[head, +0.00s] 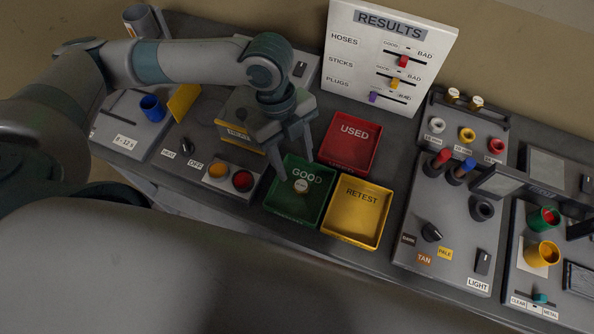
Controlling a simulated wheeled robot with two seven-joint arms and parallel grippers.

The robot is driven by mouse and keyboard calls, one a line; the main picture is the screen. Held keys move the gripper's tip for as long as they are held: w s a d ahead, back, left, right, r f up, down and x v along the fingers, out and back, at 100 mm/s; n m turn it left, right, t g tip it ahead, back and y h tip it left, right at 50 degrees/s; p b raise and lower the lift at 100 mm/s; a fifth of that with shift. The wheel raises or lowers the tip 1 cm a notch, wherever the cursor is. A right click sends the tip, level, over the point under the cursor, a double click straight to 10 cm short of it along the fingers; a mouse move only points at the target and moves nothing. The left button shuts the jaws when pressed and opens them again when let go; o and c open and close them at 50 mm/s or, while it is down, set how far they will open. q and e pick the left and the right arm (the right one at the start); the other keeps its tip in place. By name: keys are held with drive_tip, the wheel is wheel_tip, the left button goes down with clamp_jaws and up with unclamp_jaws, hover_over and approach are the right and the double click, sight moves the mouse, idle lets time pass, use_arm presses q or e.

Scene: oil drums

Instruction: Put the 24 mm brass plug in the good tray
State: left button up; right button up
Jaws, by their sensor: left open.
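A small plug (301,186) with a pale top and a brass-coloured side sits in the green good tray (285,208), near its middle. Its size marking is too small to read. My left gripper (294,166) is open above the back part of this tray, its fingers pointing down. It is just behind the plug and holds nothing. Whether a fingertip touches the tray cannot be told. My right gripper is not in view.
The red used tray (350,144) and yellow retest tray (357,213) adjoin the good tray. A button box (231,179) stands to its left. The results board (388,55) stands behind. A panel with knobs and sockets (452,225) is at right.

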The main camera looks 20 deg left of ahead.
use_arm(q)
drive_tip(key=shift+b+v, duration=0.3)
drive_tip(key=shift+v, duration=2.2)
